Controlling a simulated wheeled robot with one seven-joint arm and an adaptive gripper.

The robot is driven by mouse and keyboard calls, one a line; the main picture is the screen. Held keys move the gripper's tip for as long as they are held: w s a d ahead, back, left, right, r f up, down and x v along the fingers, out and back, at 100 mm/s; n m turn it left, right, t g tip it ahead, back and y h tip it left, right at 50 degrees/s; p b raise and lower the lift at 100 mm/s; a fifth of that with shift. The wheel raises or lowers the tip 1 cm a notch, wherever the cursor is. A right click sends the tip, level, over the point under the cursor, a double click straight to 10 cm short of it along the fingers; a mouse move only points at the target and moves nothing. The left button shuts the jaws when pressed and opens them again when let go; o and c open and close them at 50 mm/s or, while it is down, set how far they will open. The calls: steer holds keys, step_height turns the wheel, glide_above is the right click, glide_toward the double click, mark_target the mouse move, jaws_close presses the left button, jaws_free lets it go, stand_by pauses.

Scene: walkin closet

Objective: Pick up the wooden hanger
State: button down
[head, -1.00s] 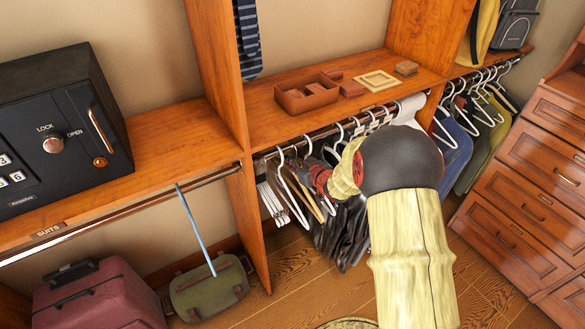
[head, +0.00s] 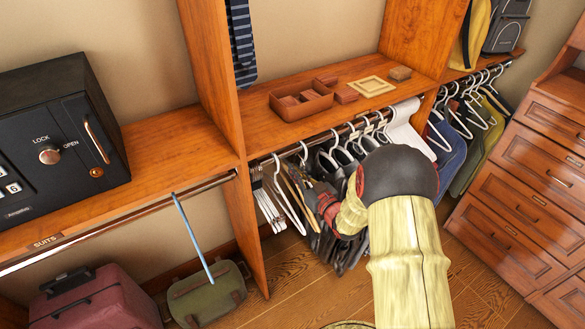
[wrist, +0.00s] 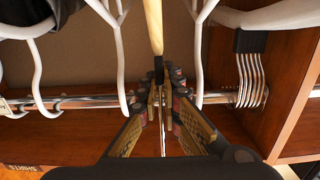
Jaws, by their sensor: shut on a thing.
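The wooden hanger (wrist: 154,25) is a pale tan bar that comes down from the top middle of the wrist view to my fingertips. In the head view a thin tan part of it (head: 293,192) shows among the white hangers below the rod, just left of my gripper. My gripper (wrist: 160,88) is shut on the wooden hanger, with its fingers close together around it. In the head view my gripper (head: 314,196) is partly hidden among the dark clothes. The hanger's hook and far end are hard to make out.
White hangers (wrist: 116,50) stand close on both sides of the fingers. The metal rod (wrist: 70,103) runs across behind them. Dark clothes (head: 345,245) hang to the right. A wooden divider (head: 245,225) stands at left, and a shelf (head: 258,125) lies above.

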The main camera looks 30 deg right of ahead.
steer(key=r, duration=0.1)
steer(key=s+r+p, duration=0.1)
steer(key=r, duration=0.3)
steer(key=shift+s+r, duration=0.15)
steer(key=shift+s, duration=0.1)
steer(key=s+r+g+p, duration=0.1)
steer(key=s+g+p, duration=0.3)
steer(key=s, duration=1.7)
steer(key=shift+d+r+p, duration=0.35)
steer(key=shift+p, duration=1.75)
steer(key=shift+r, duration=0.1)
